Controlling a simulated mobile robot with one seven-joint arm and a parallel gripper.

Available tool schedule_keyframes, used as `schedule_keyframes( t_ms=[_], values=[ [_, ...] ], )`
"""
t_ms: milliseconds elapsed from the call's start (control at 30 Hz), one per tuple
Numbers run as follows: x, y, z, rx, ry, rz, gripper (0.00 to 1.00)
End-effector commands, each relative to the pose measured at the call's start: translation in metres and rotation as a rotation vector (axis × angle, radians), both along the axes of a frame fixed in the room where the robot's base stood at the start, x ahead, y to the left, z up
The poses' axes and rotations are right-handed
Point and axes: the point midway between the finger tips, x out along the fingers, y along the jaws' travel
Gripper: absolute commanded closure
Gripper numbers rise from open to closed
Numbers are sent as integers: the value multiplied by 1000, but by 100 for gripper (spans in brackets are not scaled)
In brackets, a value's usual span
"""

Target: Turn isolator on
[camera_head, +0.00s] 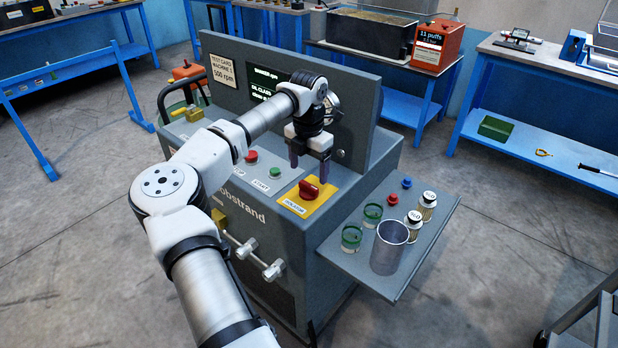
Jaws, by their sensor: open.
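The isolator is a red rotary knob (309,189) on a yellow plate (296,205) at the right end of the grey machine's top panel. The plate carries a label along its front edge that is too small to read surely. My gripper (309,170) points down just above and behind the knob in the picture, with its two dark fingers apart and nothing between them. I cannot tell whether a finger touches the knob. The knob's top is in view and not covered.
The machine's upright back panel (369,120) stands close behind my gripper. Red (251,156) and green (276,172) buttons sit left of the isolator. A side shelf (350,264) on the right holds a metal cup (389,248), jars and small parts. Grey floor surrounds the machine.

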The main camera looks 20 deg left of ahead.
Motion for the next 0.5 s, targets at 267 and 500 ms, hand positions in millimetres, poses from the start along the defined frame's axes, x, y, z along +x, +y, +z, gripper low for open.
schedule_keyframes(
  t_ms=[267, 500],
  values=[
    [0, -1, -42, -2, 2, 0, 24],
    [0, -1, -53, 0, -1, -1, 24]
  ],
)
